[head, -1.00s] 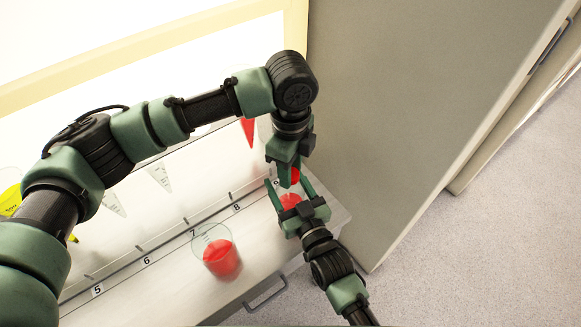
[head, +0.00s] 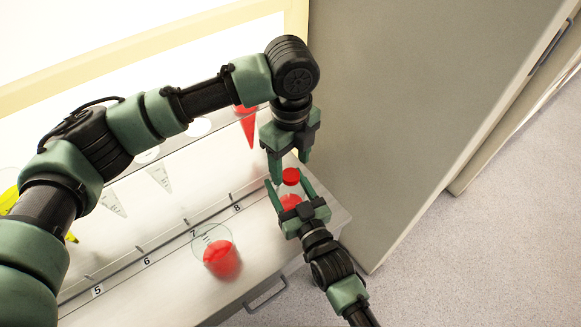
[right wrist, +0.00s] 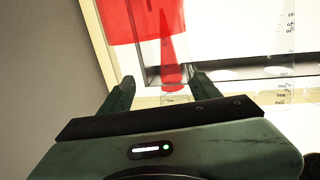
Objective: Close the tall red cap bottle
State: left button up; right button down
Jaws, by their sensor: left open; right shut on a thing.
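The tall bottle (head: 291,201) holds red liquid and stands upright near the shelf's right end. Its red cap (head: 291,177) sits at the top of the bottle; whether it is fully seated cannot be told. My right gripper (head: 286,175) is shut on the bottle, a finger on each side. My left gripper (head: 290,168) comes down from above and is open, its fingertips spread around and just above the cap. In the right wrist view, my right gripper (right wrist: 160,85) shows with a large red patch above it; the cap is not clear there.
A beaker of red liquid (head: 222,262) stands on the shelf (head: 165,290) to the left. A red cone tube (head: 248,128) and clear cone tubes (head: 160,177) hang behind. A grey cabinet wall (head: 400,90) stands close on the right.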

aim_at(291, 199)
pick_arm(q)
notch_tip(291, 199, up, 10)
jog(key=shift+f, duration=0.25)
pick_arm(e)
jog(key=shift+c, duration=1.4)
grip_release()
pick_arm(q)
jog(key=shift+f+b, duration=0.4)
jog(key=shift+f, duration=0.1)
pick_arm(e)
jog(key=v, duration=0.7)
jog(key=shift+s+d, duration=0.2)
jog(key=shift+s, duration=0.1)
